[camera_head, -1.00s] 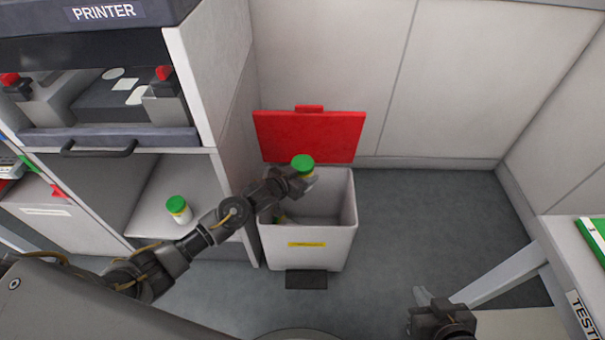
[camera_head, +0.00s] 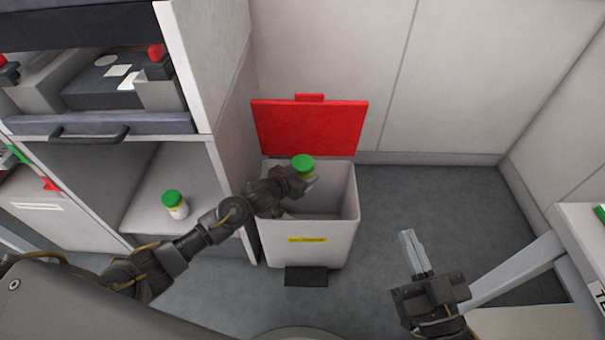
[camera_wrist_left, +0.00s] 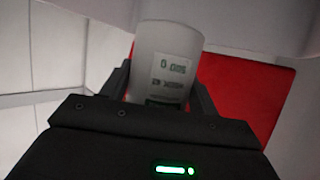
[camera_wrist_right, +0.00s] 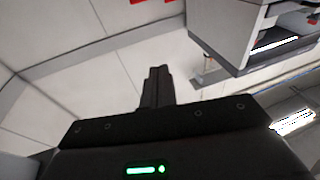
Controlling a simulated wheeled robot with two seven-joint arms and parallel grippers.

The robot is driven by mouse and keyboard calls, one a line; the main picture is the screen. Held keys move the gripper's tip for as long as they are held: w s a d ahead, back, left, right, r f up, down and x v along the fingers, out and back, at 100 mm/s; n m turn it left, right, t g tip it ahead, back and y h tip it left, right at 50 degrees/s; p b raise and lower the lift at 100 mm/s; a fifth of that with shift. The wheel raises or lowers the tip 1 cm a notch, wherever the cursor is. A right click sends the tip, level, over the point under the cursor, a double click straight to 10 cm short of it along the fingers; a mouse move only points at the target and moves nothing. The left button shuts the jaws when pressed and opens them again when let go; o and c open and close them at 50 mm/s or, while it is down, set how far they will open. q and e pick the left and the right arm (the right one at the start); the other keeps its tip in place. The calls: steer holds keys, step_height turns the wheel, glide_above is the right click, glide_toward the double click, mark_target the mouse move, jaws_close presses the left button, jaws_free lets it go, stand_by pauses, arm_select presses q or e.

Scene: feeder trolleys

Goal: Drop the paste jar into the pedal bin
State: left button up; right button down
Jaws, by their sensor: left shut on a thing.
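The paste jar (camera_head: 303,165), pale with a green lid, is held by my left gripper (camera_head: 298,183) above the opening of the pedal bin (camera_head: 277,245). The bin is white with a yellow label, and its red lid (camera_head: 310,128) stands open at the back. In the left wrist view, the jar's pale body (camera_wrist_left: 168,45) with a printed label sits between the two fingers, with the red lid behind. My right gripper (camera_head: 412,250) is empty and right of the bin, its fingers together. They also look together in the right wrist view (camera_wrist_right: 157,88).
A second green-lidded jar (camera_head: 174,204) stands on the shelf left of the bin, under the printer unit (camera_head: 110,125). A black pedal (camera_head: 306,277) is at the bin's foot. A white table (camera_head: 580,225) is at the right. Floor right of the bin is clear.

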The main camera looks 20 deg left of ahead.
arm_select(q)
steer(key=shift+f, duration=0.2)
arm_select(e)
steer(key=shift+s+a+r+n+t+y, duration=0.2)
steer(key=shift+s+r+t+y, duration=0.1)
steer(key=shift+r+y, duration=0.25)
steer(key=shift+s+a+r+n+t+y, duration=0.1)
steer(key=shift+s+a+r+t+y, duration=0.15)
steer(key=shift+r+y, duration=0.3)
steer(key=shift+r, duration=0.1)
steer(key=shift+d, duration=0.1)
arm_select(q)
steer(key=o, duration=1.4)
steer(key=shift+c, duration=0.2)
steer(key=shift+o, duration=0.6)
steer(key=shift+s+f, duration=0.1)
steer(key=shift+f, duration=0.05)
